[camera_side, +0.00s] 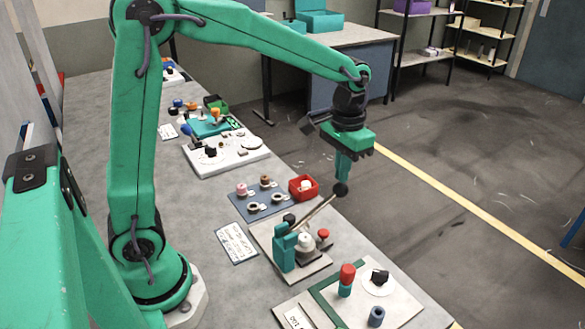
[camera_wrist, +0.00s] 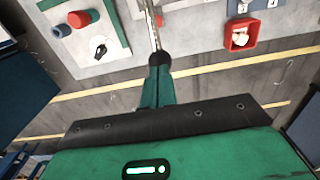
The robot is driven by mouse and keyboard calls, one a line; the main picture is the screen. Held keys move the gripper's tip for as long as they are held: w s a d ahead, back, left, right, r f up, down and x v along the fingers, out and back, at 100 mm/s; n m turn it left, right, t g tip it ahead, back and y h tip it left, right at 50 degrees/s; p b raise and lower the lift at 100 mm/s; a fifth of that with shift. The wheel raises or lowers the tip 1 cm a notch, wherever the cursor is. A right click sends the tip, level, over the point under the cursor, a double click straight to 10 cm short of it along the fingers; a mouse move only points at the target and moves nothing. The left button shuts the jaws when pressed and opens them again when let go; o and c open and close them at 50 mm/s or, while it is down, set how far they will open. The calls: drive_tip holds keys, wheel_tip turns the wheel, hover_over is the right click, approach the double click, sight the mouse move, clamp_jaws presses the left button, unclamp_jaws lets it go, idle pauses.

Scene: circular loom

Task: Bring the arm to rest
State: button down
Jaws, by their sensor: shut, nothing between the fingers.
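My gripper (camera_side: 343,172) hangs fingers-down from the green arm, over the outer edge of the bench. Its teal fingers are shut and hold nothing. In the wrist view the fingers (camera_wrist: 157,92) point up the picture. A black ball knob (camera_side: 341,189) on the end of a thin metal lever is right at the fingertips; I cannot tell whether they touch. The knob also shows in the wrist view (camera_wrist: 159,59). The lever (camera_side: 318,208) slants up from a teal block (camera_side: 286,250) on a pale base plate.
A red box (camera_side: 302,188) stands close left of the gripper. A blue tray (camera_side: 238,208) with several spools lies behind the lever. A green-edged board (camera_side: 330,302) with red and blue cylinders is in front. The floor (camera_side: 440,150) to the right is clear.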

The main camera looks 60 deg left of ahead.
drive_tip(key=shift+r, duration=0.1)
drive_tip(key=shift+s+a+r, duration=0.15)
drive_tip(key=shift+s+r, duration=0.25)
drive_tip(key=shift+s, duration=0.05)
drive_tip(key=s+a+r+t, duration=0.2)
drive_tip(key=s, duration=0.6)
drive_tip(key=s+a+r+t, duration=0.1)
drive_tip(key=s+r+t, duration=0.2)
drive_tip(key=s, duration=0.6)
drive_tip(key=shift+a+t, duration=0.3)
drive_tip(key=shift+a, duration=0.05)
drive_tip(key=shift+s, duration=0.1)
